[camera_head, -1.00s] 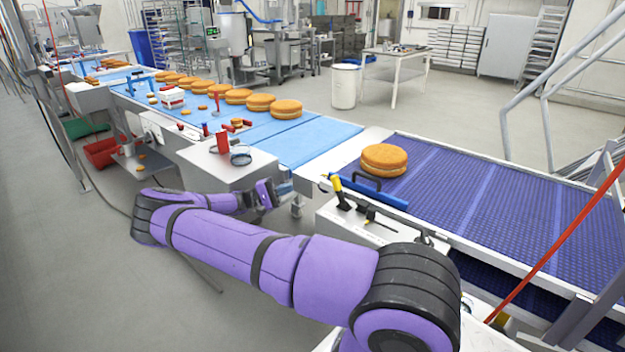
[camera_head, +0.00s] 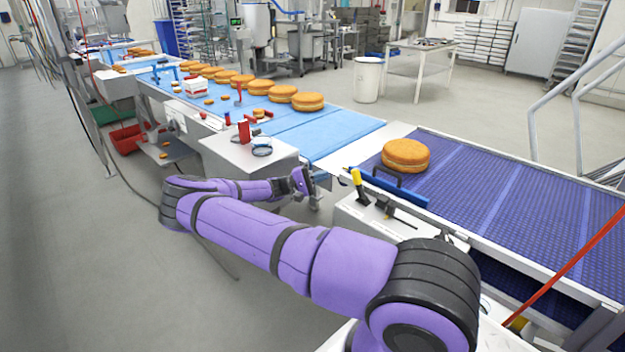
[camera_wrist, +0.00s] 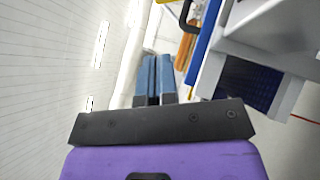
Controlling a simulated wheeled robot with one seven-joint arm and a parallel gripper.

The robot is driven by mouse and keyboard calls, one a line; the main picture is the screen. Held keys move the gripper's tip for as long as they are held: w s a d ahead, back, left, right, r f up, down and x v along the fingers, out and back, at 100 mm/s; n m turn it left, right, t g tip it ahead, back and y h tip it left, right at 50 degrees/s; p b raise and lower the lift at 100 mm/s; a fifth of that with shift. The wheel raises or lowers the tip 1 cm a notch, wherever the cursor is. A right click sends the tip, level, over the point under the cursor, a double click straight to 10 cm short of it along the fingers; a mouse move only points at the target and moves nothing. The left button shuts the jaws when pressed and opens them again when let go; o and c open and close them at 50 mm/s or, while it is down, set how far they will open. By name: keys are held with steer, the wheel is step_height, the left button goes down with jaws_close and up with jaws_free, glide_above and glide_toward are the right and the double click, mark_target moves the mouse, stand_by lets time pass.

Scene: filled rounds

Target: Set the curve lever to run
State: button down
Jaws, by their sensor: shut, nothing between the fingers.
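A lever with a yellow grip (camera_head: 357,178) stands tilted on a light control box (camera_head: 345,212) beside the purple-blue belt. A black lever (camera_head: 384,208) lies low on the same box. No label is readable, so I cannot tell from lettering which is the curve lever. My gripper (camera_head: 314,178) is left of the yellow grip, apart from it, in the gap before the box. In the wrist view its two blue-grey fingers (camera_wrist: 154,80) are together and empty. The levers are not clearly visible in the wrist view.
A blue bar (camera_head: 388,187) and black handle (camera_head: 385,173) edge the purple-blue belt (camera_head: 500,190), which carries a round cake (camera_head: 406,155). Cakes line the light-blue belt (camera_head: 335,135). Floor at left is open.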

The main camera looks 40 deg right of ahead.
mark_target(359, 185)
steer(key=s+d+r, duration=0.2)
steer(key=s+d, duration=0.1)
steer(key=s, duration=0.2)
steer(key=shift+s+r, duration=0.35)
steer(key=shift+s, duration=0.05)
